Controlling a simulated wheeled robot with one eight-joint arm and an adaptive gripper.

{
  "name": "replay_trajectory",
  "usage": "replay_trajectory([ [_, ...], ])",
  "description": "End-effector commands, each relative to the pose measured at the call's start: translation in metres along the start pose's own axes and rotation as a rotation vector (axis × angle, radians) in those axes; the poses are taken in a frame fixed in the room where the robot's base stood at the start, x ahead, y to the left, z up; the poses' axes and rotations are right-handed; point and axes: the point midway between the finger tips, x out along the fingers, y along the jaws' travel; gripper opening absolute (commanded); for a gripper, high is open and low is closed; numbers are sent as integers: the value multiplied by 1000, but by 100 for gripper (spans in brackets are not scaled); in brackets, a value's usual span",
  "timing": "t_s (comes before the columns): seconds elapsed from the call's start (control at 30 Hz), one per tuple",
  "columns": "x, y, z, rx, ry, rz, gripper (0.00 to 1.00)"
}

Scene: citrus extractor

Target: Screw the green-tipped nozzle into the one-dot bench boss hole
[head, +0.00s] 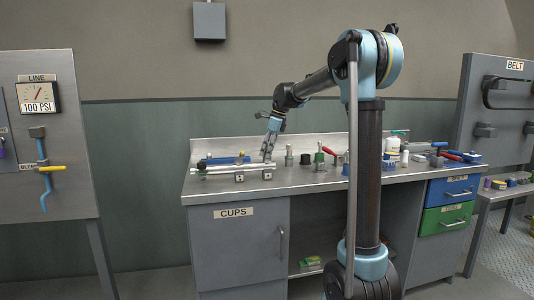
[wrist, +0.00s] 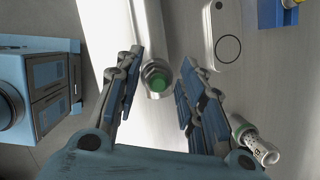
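My gripper (wrist: 161,92) is open, its two blue-padded fingers apart on either side of a silver tube. The tube (wrist: 149,30) ends in a hex collar with a green centre (wrist: 158,78), between the fingers; no contact shows. A small cylinder (wrist: 255,143) with a green band and a pale perforated end lies beside the right finger. I cannot tell which of these is the green-tipped nozzle. In the head view my gripper (head: 268,150) points down over the bench's left part. Two small blocks (head: 239,177) (head: 267,175) sit at the front edge; their dot markings are too small to read.
The grey bench (head: 330,183) carries silver rods (head: 222,170), a blue tool (head: 224,160) and several small upright fittings (head: 320,158) right of my gripper. A white bottle (head: 393,145) stands farther right. The bench's back has a raised lip (head: 222,146).

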Motion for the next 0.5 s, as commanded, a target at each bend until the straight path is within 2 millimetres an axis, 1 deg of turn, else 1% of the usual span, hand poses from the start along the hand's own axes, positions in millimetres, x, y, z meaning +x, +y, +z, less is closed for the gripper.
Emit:
replay_trajectory([
  [0.13, 0, 0, 0, -1, 0, 0, 36],
  [0.17, 0, 0, 0, -1, 0, 0, 34],
  [0.2, 0, 0, 0, -1, 0, 0, 25],
  [0.23, 0, 0, 0, -1, 0, 0, 18],
  [0.27, 0, 0, 0, 0, 0, 0, 17],
  [0.4, 0, 0, 0, 1, 0, -1, 17],
  [0.5, 0, 0, 0, 38, -1, -13, 16],
])
